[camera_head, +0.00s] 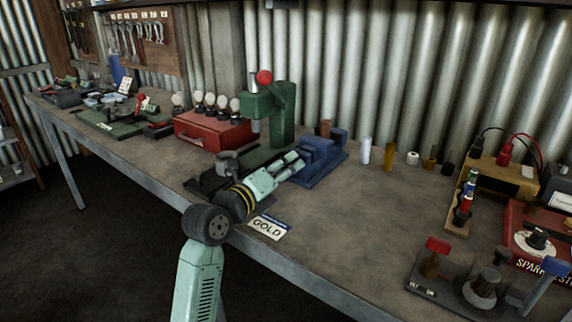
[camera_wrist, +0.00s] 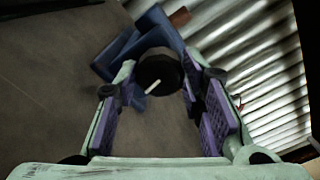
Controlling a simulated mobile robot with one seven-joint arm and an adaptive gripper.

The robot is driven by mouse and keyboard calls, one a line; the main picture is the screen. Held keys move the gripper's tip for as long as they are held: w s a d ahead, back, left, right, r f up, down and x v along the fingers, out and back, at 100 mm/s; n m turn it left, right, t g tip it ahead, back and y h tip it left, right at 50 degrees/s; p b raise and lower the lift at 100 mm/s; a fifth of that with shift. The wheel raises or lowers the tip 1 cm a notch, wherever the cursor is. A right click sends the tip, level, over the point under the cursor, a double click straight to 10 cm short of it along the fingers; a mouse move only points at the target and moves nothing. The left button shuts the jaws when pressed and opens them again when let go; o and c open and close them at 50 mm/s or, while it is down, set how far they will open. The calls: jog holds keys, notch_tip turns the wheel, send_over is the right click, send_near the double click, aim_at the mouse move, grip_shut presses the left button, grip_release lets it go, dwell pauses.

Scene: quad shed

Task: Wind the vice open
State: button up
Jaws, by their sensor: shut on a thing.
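The blue vice (camera_head: 322,162) stands on the workbench right of the green press; its blue body also shows at the top of the wrist view (camera_wrist: 118,48). A brown block (camera_head: 324,128) shows at the vice's far side, and whether the jaws grip it I cannot tell. My gripper (camera_head: 297,163) reaches in from the left at the near end of the vice. In the wrist view a round black knob (camera_wrist: 160,68) with a pale mark lies between the fingertips, at the vice's end. My gripper is shut on this knob. The vice's screw is hidden.
The green press (camera_head: 284,115) stands close behind my gripper. A grey cup-like part (camera_head: 227,163) stands left of it. A GOLD card (camera_head: 268,227) lies at the bench's front edge. Small cylinders (camera_head: 389,155) stand right of the vice. The bench in front of them is clear.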

dwell(0.4)
jog(key=o, duration=1.1)
jog(key=shift+o, duration=0.2)
jog(key=v, duration=1.2)
